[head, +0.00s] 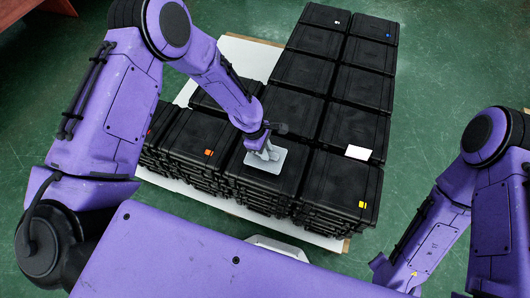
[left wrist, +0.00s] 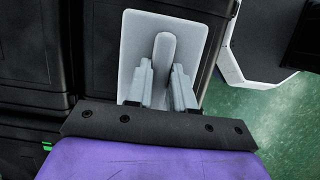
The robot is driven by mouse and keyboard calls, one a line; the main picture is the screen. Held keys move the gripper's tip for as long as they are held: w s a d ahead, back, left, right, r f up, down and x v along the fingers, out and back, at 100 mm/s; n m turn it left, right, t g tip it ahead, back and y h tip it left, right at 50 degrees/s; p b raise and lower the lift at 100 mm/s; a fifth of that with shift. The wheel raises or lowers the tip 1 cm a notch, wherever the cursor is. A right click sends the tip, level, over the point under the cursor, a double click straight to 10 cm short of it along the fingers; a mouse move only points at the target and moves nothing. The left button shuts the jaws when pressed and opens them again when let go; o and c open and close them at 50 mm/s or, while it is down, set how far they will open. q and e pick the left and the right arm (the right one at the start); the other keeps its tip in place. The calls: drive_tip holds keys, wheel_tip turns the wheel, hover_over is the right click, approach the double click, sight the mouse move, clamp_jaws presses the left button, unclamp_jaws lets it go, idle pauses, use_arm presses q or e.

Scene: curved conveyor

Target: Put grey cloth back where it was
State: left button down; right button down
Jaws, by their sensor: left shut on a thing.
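The grey cloth (head: 276,160) shows as a pale grey flat rectangle on top of a front black case, near the middle of the head view. In the left wrist view the grey cloth (left wrist: 193,33) has a raised rounded ridge in its middle. My left gripper (head: 263,151) comes down from above onto it. In the left wrist view the two fingers of my left gripper (left wrist: 160,76) stand on both sides of the ridge and are shut on it. The cloth lies at or very close to the lid; any gap cannot be told. My right gripper is out of view.
Several black cases (head: 302,72) stand stacked in rows on a white-topped pallet (head: 252,57). A white card (head: 357,152) lies on a case to the right. Small coloured labels mark some lids. Green floor (head: 450,60) is open at the right.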

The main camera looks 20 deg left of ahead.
use_arm(q)
drive_tip(key=shift+a+f, duration=0.1)
drive_tip(key=shift+f, duration=0.8)
drive_tip(key=shift+f, duration=0.1)
drive_tip(key=c, duration=1)
unclamp_jaws()
